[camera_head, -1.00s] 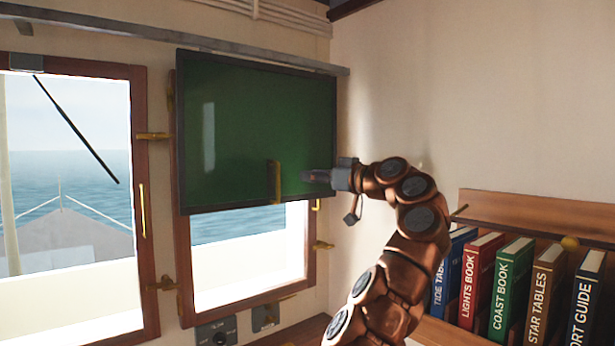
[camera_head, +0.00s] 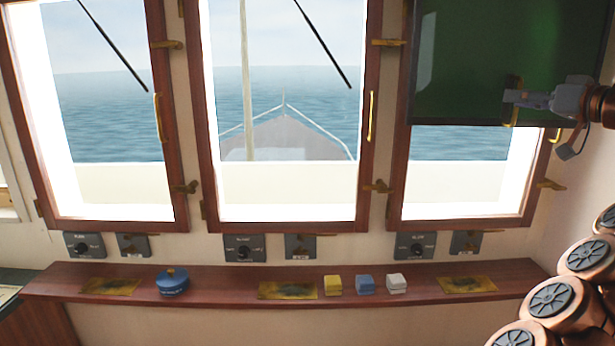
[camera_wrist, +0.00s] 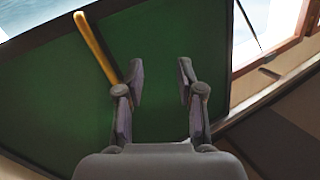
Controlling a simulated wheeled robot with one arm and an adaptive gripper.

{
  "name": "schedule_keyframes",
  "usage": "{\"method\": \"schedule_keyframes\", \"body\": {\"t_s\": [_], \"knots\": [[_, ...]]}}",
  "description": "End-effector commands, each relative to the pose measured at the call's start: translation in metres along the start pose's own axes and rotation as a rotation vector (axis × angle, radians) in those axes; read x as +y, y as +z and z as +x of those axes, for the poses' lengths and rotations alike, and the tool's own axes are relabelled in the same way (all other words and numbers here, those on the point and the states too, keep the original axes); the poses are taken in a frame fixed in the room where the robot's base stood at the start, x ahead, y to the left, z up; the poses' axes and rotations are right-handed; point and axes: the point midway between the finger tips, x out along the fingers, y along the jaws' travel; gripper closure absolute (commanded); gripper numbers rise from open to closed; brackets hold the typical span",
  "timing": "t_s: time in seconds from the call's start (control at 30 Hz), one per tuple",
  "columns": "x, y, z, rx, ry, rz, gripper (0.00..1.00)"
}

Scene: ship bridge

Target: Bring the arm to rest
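My gripper (camera_wrist: 161,78) is open in the wrist view, its two fingers apart with nothing between them. It is in front of a dark green panel (camera_wrist: 65,95). The panel's brass handle (camera_wrist: 97,48) runs beside the left finger, outside the gap between the fingers. In the head view my gripper (camera_head: 515,97) is at the upper right, overlapping the handle (camera_head: 511,113) near the lower edge of the green panel (camera_head: 480,55). My bent arm enters from the right edge, and part of it is out of view.
The panel covers the upper part of the right window. A wooden shelf (camera_head: 225,284) below the windows holds a blue round object (camera_head: 172,284), a yellow block (camera_head: 333,285), a blue block (camera_head: 365,285) and a white block (camera_head: 396,284). Control boxes with knobs (camera_head: 243,248) line the wall.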

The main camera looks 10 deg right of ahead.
Motion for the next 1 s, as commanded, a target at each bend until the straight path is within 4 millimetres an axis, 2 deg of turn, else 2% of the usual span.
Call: {"method": "schedule_keyframes", "body": {"t_s": [0.03,0.13,0.3,0.5,0.73,1.0], "knots": [[-0.015,0.003,0.011,-0.022,-0.04,0.03,0.63],[-0.042,0.014,0.032,-0.078,-0.102,0.085,0.63],[-0.096,0.037,0.062,-0.193,-0.191,0.156,0.63],[-0.164,0.075,0.084,-0.348,-0.265,0.213,0.63],[-0.242,0.133,0.088,-0.552,-0.306,0.242,0.63],[-0.314,0.217,0.067,-0.8,-0.279,0.236,0.63]]}}
